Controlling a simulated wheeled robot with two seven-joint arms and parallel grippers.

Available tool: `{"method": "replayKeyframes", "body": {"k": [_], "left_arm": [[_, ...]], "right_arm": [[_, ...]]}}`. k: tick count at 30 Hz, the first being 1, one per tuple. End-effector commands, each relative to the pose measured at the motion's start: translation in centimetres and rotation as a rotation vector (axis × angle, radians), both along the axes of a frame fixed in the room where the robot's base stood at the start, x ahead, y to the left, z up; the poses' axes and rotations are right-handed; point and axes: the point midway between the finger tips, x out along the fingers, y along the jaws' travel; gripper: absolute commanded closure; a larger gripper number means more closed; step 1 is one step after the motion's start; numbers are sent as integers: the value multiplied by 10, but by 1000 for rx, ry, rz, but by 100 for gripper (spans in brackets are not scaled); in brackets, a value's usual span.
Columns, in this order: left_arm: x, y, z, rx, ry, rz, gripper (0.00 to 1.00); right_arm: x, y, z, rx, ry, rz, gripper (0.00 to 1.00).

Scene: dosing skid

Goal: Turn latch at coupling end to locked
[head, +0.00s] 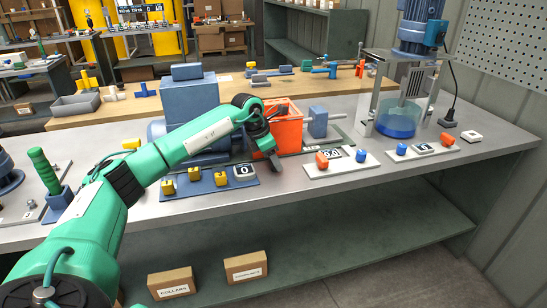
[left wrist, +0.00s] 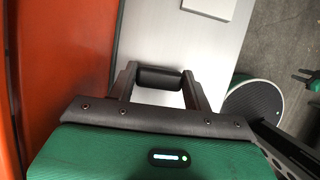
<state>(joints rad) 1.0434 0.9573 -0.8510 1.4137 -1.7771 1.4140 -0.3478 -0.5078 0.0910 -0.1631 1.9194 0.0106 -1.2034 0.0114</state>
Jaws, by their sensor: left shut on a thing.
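My left gripper (head: 268,160) reaches down in front of the orange coupling guard (head: 287,118), at its left front side. In the left wrist view, my left gripper (left wrist: 158,84) is shut on a short dark rounded bar, apparently the latch handle (left wrist: 158,77), which lies crosswise between the fingertips. The orange guard (left wrist: 62,60) fills the left of that view, close beside the gripper. In the head view my gripper hides the latch, and I cannot tell its locked or unlocked position.
A panel with yellow knobs and a display (head: 215,180) lies left of my gripper. A panel with an orange and a blue knob (head: 340,162) lies to the right. A blue motor block (head: 192,105) stands behind my forearm. The bench front (head: 390,172) has bare steel.

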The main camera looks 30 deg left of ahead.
Motion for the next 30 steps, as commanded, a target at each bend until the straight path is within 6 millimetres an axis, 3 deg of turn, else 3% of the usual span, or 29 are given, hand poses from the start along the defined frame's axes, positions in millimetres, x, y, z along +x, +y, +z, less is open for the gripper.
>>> {"method": "replayKeyframes", "body": {"k": [20, 21, 23, 24, 30], "left_arm": [[0, 1, 1, 2, -2, -58, 73], [0, 1, 1, 2, -2, -58, 44], [0, 1, 1, 2, -2, -58, 32], [0, 1, 1, 1, -1, -59, 28], [0, 1, 0, 2, 0, -59, 28]], "right_arm": [[1, 2, -2, 3, 1, -1, 64], [-1, 2, -2, 3, 3, -1, 64], [-3, 2, -3, 3, 6, -1, 64], [-4, 2, -4, 3, 8, -1, 64], [-7, 2, -5, 3, 13, -1, 64]]}}
